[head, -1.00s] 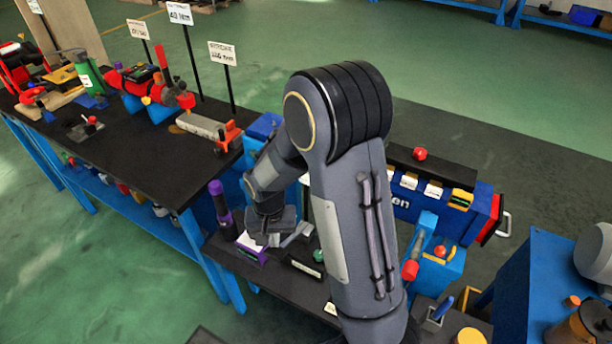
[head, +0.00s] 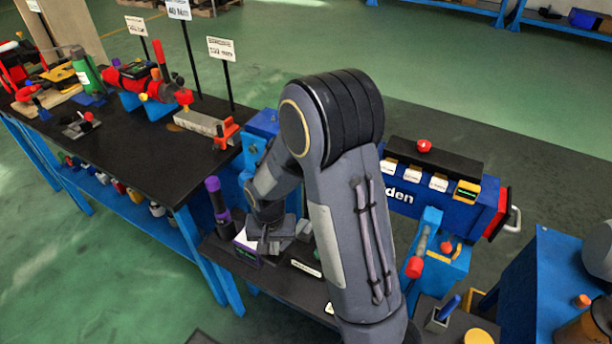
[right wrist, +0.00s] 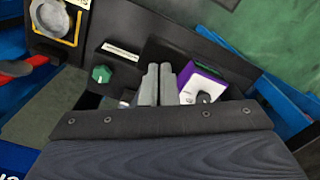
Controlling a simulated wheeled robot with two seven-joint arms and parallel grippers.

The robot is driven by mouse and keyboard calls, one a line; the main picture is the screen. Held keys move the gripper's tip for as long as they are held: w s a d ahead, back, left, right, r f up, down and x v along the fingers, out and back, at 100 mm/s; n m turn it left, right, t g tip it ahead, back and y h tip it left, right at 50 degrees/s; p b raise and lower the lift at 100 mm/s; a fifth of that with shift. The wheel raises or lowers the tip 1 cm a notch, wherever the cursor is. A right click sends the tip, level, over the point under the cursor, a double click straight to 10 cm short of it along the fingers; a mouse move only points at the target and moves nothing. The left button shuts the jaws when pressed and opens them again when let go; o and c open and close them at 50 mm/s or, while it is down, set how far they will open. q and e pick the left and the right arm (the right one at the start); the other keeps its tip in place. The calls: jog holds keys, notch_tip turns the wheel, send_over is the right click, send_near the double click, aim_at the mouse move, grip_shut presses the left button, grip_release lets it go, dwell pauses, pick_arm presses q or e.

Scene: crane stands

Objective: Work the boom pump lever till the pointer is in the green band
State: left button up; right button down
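A lever with a red end (head: 414,267) sits on a blue block (head: 448,268) to the right of my right arm; part of it may show at the left edge of the right wrist view (right wrist: 15,68). I cannot tell for sure that it is the boom pump lever. I can make out no pointer or green band. My right gripper (head: 265,240) is over the dark bench, beside a purple-and-white box (head: 246,243). In the right wrist view its two grey fingers (right wrist: 158,84) are close together, with nothing visible between them. My left gripper is not in view.
A green knob (right wrist: 101,73) stands near the fingers. A purple-topped upright cylinder (head: 216,200) is left of the gripper. A blue cabinet (head: 400,202) with a red knob (head: 424,146) is behind my arm. A long black table (head: 150,150) with tools fills the left.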

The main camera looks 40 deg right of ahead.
jog(key=shift+f+b, duration=1.6)
jog(key=shift+f, duration=0.75)
notch_tip(320, 180, up, 10)
jog(key=p, duration=0.8)
jog(key=shift+f+p, duration=0.1)
jog(key=shift+p, duration=0.3)
jog(key=shift+f, duration=0.15)
jog(key=shift+f+b, duration=4)
jog(key=shift+f, duration=0.85)
notch_tip(320, 180, up, 10)
jog(key=p, duration=0.8)
jog(key=shift+p, duration=0.4)
jog(key=shift+f, duration=0.1)
jog(key=shift+f, duration=0.15)
